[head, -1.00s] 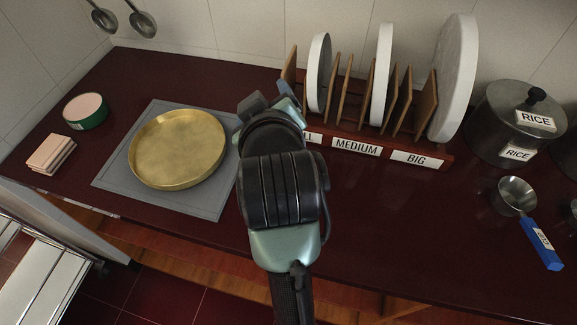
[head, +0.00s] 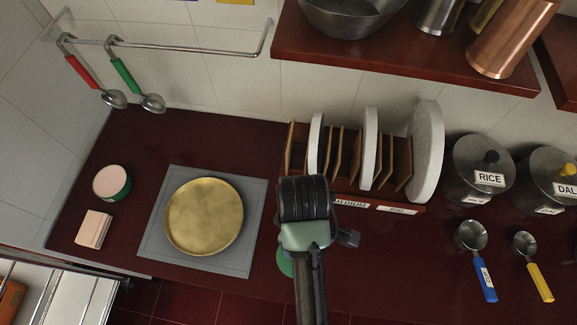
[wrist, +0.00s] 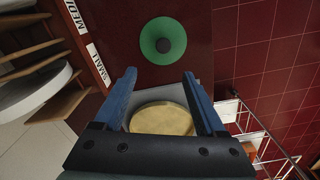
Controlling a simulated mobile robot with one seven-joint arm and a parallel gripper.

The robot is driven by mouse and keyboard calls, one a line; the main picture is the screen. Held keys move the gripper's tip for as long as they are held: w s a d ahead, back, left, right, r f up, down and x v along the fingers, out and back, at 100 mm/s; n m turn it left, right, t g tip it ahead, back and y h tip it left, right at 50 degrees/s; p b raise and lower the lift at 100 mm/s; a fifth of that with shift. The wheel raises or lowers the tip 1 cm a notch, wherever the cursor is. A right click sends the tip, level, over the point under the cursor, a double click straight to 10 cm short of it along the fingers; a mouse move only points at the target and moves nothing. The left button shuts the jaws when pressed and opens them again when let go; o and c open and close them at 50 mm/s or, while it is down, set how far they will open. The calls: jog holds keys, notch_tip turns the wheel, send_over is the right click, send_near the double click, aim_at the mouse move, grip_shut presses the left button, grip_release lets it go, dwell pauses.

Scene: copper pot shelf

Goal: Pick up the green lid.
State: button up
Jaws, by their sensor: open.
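The green lid (wrist: 163,41) is a flat green disc with a dark round knob at its centre. In the wrist view it lies on the dark red counter beyond my fingertips. In the head view only a green sliver of the lid (head: 284,263) shows left of my arm; the rest is hidden. My gripper (wrist: 160,78) has its two blue fingers spread apart with nothing held between them. The lid is apart from the fingers. In the head view my wrist covers the fingers.
A brass pan (head: 204,216) rests on a grey mat (head: 160,258) left of my arm. A wooden rack (head: 404,170) with upright white discs stands behind. Labelled steel pots (head: 480,168) and measuring scoops (head: 470,236) are at right. A shelf (head: 400,60) overhangs the back.

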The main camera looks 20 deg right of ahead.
jog(key=f, duration=0.4)
jog(key=s+f, duration=0.1)
jog(key=f, duration=0.2)
jog(key=shift+f, duration=0.1)
jog(key=shift+f+p, duration=0.75)
jog(key=shift+f, duration=2)
grip_shut()
